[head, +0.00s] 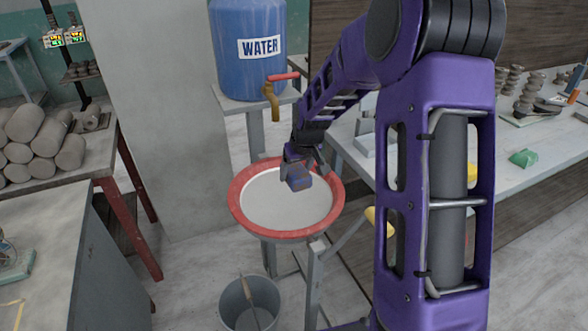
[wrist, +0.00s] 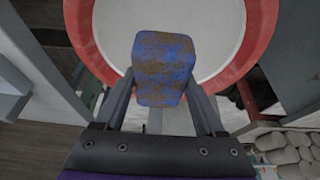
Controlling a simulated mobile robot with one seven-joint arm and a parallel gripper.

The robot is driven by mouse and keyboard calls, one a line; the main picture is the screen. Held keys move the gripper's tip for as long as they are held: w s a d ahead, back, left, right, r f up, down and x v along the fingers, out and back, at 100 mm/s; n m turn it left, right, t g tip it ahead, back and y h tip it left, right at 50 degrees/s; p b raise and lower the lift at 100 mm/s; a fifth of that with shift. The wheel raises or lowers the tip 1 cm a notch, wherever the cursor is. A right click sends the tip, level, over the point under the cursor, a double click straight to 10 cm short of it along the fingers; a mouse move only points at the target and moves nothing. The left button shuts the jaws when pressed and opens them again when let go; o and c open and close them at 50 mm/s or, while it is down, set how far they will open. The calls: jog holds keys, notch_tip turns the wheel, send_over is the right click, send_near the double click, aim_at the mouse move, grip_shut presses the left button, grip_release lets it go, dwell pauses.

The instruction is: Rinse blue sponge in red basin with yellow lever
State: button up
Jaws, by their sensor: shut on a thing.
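A blue sponge (head: 297,178) with brown clay-like stains is held between the fingers of my gripper (head: 304,166). In the wrist view the sponge (wrist: 163,68) sits between the two fingertips of my gripper (wrist: 163,95). In the wrist view the basin's rim (wrist: 262,30) curves around behind the sponge. A yellow lever (head: 378,220) sticks out to the right of the basin, below its rim.
A blue water barrel (head: 247,45) with a red-handled tap (head: 272,90) stands on a stand behind the basin. A grey bucket (head: 249,302) is on the floor below. A table with stacked clay rolls (head: 32,140) is left; a workbench (head: 465,150) with pots is right.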

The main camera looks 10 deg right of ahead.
jog(key=shift+w+d+f, duration=0.1)
jog(key=shift+w+d, duration=0.05)
jog(key=shift+w, duration=0.3)
jog(key=shift+w+d+f, duration=0.1)
jog(key=shift+w, duration=0.35)
jog(key=shift+f+b, duration=2.35)
jog(key=shift+f, duration=2.7)
jog(key=shift+w+d, duration=0.25)
jog(key=shift+w, duration=0.05)
jog(key=shift+s+a, duration=0.1)
jog(key=shift+s+a, duration=0.2)
jog(key=shift+s, duration=0.05)
jog(key=shift+w+d, duration=0.3)
jog(key=shift+w, duration=0.05)
